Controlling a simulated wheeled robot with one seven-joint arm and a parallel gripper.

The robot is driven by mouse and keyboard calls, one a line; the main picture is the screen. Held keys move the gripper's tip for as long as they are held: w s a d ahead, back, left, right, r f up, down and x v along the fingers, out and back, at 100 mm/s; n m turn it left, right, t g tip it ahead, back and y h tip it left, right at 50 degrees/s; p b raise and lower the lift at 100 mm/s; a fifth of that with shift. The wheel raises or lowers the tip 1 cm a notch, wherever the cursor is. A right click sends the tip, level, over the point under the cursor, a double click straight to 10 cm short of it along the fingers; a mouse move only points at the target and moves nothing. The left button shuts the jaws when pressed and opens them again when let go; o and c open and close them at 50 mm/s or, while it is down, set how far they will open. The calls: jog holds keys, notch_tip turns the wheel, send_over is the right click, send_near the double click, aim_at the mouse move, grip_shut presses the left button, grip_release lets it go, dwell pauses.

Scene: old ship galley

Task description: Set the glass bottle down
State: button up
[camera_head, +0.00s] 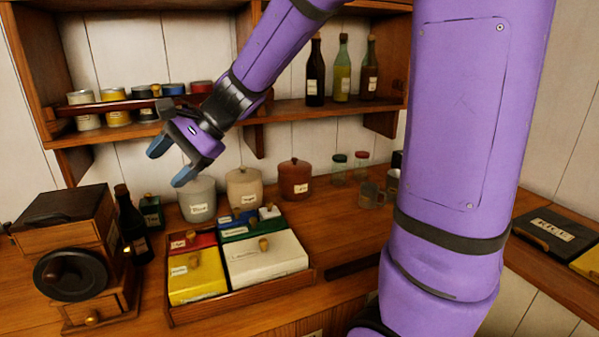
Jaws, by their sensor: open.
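A dark glass bottle (136,228) with a cork stands upright on the wooden counter (345,225), just right of the coffee grinder. Its lower left side is close to the grinder, and I cannot tell whether they touch. My gripper (170,163) is open and empty. In the picture its blue fingertips are above and to the right of this bottle's neck, apart from it. Three more glass bottles stand upright on the wall shelf: a dark one (316,80), a green-yellow one (342,78) and a brown one (369,80).
The grinder (72,235) stands at the left. A wooden tray (240,301) of coloured lidded boxes is at the front middle. Canisters (244,190), small jars and metal mugs (370,195) line the back. Cans (85,110) stand on the left shelf. Some counter right of the tray is bare.

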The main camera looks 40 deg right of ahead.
jog(key=s+d+r+n+h, duration=0.1)
jog(key=s+d+n+h, duration=0.3)
jog(key=s, duration=0.7)
jog(key=s+d+r+n+t+h, duration=0.1)
jog(key=s+d+n+h, duration=0.3)
jog(key=s, duration=0.7)
jog(key=d+n, duration=0.2)
jog(key=n, duration=0.1)
jog(key=shift+d+r+n+h, duration=0.15)
jog(key=shift+d+n+h, duration=0.2)
jog(key=shift+n+h, duration=0.05)
jog(key=shift+o, duration=0.5)
jog(key=shift+s+d, duration=0.25)
jog(key=shift+s, duration=0.05)
jog(key=shift+w, duration=0.1)
